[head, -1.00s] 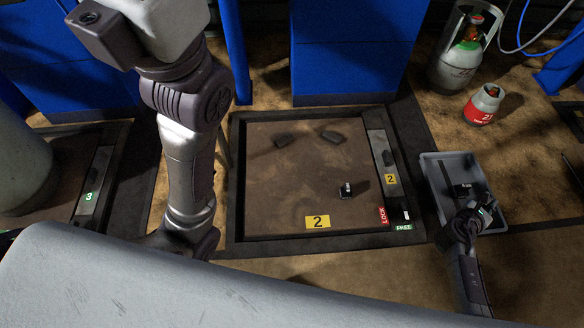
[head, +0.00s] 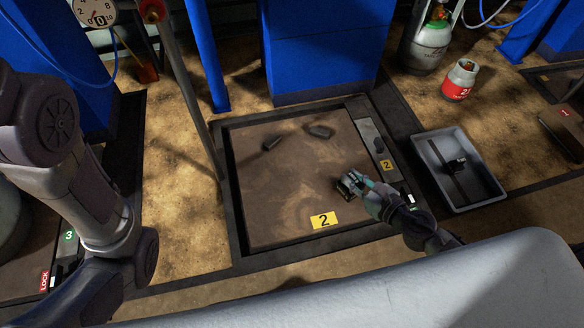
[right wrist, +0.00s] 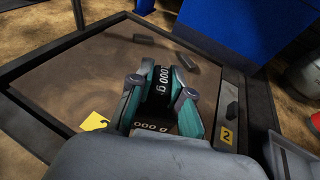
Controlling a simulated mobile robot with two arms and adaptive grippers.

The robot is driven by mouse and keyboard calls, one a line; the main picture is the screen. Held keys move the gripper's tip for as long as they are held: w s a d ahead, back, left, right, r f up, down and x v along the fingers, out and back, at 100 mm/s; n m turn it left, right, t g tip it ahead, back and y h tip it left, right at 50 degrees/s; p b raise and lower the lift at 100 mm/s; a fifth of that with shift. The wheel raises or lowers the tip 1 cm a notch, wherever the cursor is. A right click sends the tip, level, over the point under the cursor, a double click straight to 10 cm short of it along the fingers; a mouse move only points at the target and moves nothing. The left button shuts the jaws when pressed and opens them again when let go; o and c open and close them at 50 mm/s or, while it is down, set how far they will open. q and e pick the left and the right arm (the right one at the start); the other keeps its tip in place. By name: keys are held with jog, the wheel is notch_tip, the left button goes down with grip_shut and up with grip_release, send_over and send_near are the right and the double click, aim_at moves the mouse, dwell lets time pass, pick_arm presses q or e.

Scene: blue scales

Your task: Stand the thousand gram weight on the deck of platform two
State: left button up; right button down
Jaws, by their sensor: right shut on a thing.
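Platform two's deck (head: 265,205) is a brown plate in a dark frame, with a yellow "2" label. My right gripper (head: 352,180) is over the deck's right front part. Another dark surface marked "000 g" (right wrist: 155,126) shows just below, partly hidden by my wrist. I cannot tell whether the held weight touches the deck. My left gripper is out of view.
Two dark blocks (head: 320,131) (head: 271,143) lie on the deck's far part. A thin post (head: 190,100) rises at the left.

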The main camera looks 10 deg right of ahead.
jog(key=shift+a+r+y, duration=0.1)
jog(key=shift+a+y, duration=0.2)
jog(key=shift+a, duration=0.15)
jog(key=shift+a+n, duration=0.3)
jog(key=shift+a, duration=0.05)
jog(key=w+a+f+b, duration=0.2)
jog(key=a+f, duration=0.1)
jog(key=w+a+f+b, duration=0.2)
jog(key=a+f, duration=0.1)
jog(key=f, duration=0.1)
jog(key=w+a+f+b, duration=0.1)
jog(key=w+a+f, duration=0.1)
jog(key=a+f, duration=0.1)
jog(key=shift+w+a+f+b, duration=0.1)
jog(key=shift+a+f+b, duration=0.1)
jog(key=shift+f+b, duration=0.2)
jog(key=shift+f, duration=0.1)
jog(key=shift+f, duration=0.15)
jog(key=c, duration=1.1)
grip_release()
